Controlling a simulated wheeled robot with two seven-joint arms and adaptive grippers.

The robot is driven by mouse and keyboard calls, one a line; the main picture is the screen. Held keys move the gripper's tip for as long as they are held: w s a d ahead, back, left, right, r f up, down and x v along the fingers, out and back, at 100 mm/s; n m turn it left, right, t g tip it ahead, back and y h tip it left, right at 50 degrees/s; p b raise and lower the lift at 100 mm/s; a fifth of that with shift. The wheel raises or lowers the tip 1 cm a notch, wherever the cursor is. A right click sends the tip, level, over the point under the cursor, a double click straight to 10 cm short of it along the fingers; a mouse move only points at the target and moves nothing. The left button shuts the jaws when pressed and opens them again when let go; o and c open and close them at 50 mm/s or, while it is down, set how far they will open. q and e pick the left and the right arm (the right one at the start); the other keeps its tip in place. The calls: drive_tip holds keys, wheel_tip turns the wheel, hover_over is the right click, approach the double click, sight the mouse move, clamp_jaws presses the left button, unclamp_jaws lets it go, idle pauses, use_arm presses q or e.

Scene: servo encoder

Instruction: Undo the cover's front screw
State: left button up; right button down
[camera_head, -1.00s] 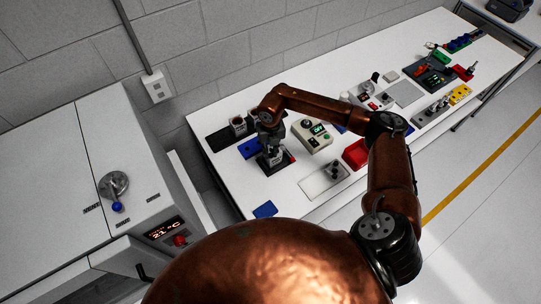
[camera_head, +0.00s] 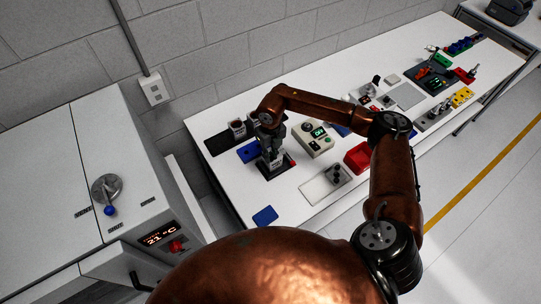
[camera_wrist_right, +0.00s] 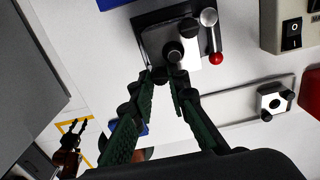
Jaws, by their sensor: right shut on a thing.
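The servo unit with its cover (camera_wrist_right: 160,42) sits in a dark fixture (camera_wrist_right: 143,20) near the table's left end; the fixture also shows in the head view (camera_head: 286,170). In the right wrist view, a dark round screw head (camera_wrist_right: 173,52) stands on the cover's near side. A second dark round head (camera_wrist_right: 188,28) is farther back. My right gripper (camera_wrist_right: 169,77) points at the cover, its fingertips shut on the near screw; the exact contact is small and partly hidden.
A lever with a red ball (camera_wrist_right: 215,58) stands right beside the cover. Bare white table lies in front of the fixture.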

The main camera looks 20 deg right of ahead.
sight(271, 158)
drive_tip(key=c, duration=1.8)
unclamp_jaws()
drive_tip(key=shift+c, duration=0.2)
drive_tip(key=shift+r, duration=0.1)
wheel_tip(271, 158, up, 12)
